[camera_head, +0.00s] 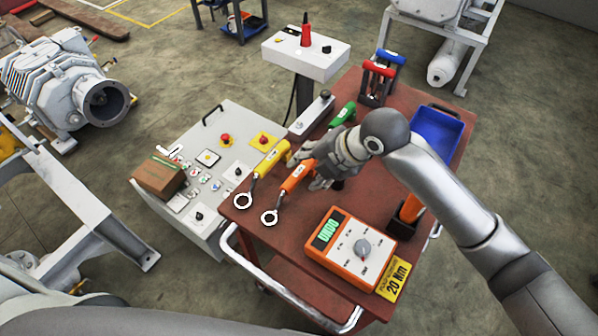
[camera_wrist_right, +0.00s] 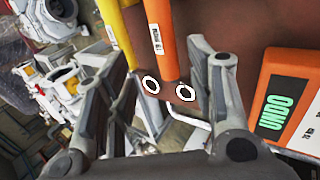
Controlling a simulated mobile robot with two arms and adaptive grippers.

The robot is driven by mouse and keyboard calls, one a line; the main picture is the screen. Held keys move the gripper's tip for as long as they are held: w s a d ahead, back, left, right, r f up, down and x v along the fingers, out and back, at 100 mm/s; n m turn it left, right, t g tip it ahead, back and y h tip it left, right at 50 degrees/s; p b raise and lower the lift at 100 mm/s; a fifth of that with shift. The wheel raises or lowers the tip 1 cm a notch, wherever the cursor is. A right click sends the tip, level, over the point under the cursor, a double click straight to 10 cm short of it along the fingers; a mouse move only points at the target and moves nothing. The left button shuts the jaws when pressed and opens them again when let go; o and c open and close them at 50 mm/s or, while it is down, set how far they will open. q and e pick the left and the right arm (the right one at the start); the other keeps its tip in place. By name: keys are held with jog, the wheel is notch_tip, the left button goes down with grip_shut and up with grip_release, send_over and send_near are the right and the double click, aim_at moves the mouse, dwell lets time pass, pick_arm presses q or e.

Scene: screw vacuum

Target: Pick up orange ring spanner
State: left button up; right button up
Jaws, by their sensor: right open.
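The orange ring spanner (camera_head: 297,176) lies on the red-brown cart top, its ring pointing to the lower left in the head view. A yellow ring spanner (camera_head: 272,158) lies beside it on the left. My right gripper (camera_head: 318,173) is at the handle end of the orange spanner, above the cart. In the right wrist view, my right gripper (camera_wrist_right: 152,65) is open, with the orange spanner (camera_wrist_right: 162,35) showing between its fingers and the yellow spanner (camera_wrist_right: 119,30) near the left finger. Contact cannot be told. My left gripper is not in view.
An orange multimeter (camera_head: 350,248) lies to the right of the orange spanner. A green-handled tool (camera_head: 343,114), red and blue-handled tools (camera_head: 379,80) and a blue bin (camera_head: 436,133) are farther back. A white control panel (camera_head: 225,148) stands left of the cart.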

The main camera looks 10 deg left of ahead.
aim_at(299, 176)
jog(key=shift+x, duration=1.2)
jog(key=shift+w+f, duration=0.15)
jog(key=shift+f, duration=0.1)
jog(key=p+x, duration=0.1)
jog(key=x, duration=0.3)
jog(key=shift+d+f, duration=0.15)
jog(key=shift+f, duration=0.35)
jog(key=shift+a+f, duration=0.15)
jog(key=shift+a, duration=0.05)
jog(key=shift+c, duration=1)
jog(key=c, duration=0.7)
grip_shut()
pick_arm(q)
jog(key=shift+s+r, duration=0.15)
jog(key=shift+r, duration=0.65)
